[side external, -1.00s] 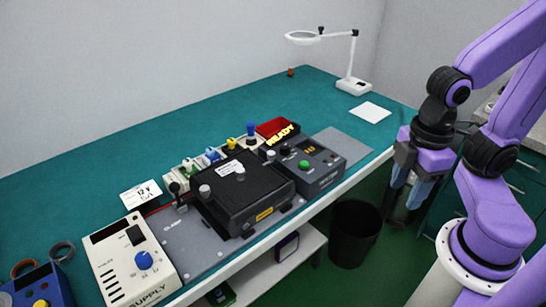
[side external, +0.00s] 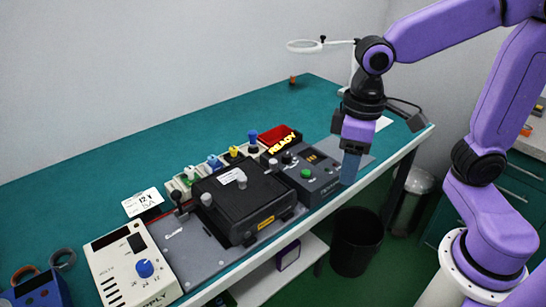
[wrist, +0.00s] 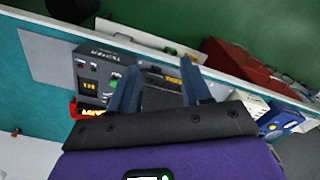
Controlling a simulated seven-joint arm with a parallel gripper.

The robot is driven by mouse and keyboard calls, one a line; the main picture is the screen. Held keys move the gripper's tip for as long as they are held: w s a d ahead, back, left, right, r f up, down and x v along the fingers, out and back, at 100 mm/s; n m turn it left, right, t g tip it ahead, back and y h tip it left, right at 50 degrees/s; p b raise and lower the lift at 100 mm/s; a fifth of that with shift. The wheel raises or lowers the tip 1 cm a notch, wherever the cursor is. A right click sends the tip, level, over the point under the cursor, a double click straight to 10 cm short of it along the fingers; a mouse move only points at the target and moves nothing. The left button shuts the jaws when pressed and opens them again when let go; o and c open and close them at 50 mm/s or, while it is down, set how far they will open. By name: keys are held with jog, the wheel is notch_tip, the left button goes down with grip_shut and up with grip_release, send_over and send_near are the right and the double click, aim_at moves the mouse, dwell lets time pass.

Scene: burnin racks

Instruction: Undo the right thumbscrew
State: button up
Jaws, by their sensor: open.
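The black fixture box (side external: 240,207) sits on a grey plate on the green bench in the side view. A small grey knob, which looks like the right thumbscrew (side external: 273,163), stands at its far right corner. A similar knob, which looks like the left thumbscrew (side external: 206,199), is at its near left. My gripper (side external: 349,170) points down, empty and apart from the fixture, to the right of the grey tester unit (side external: 313,178). In the wrist view my gripper (wrist: 158,72) has its fingers spread, and the fixture shows partly between them. The thumbscrews are not clear there.
A lit READY sign (side external: 281,140) and several coloured-handled clamps stand behind the fixture. A white supply unit (side external: 130,268) is at the left. A bin (side external: 356,243) stands on the floor below the bench edge.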

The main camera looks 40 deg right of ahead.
jog(key=w+a+r+m, duration=0.25)
jog(key=w+m, duration=0.35)
jog(key=w, duration=0.5)
notch_tip(320, 180, up, 3)
jog(key=m, duration=0.8)
send_over(273, 161)
notch_tip(273, 161, down, 18)
jog(key=shift+r, duration=0.1)
grip_shut()
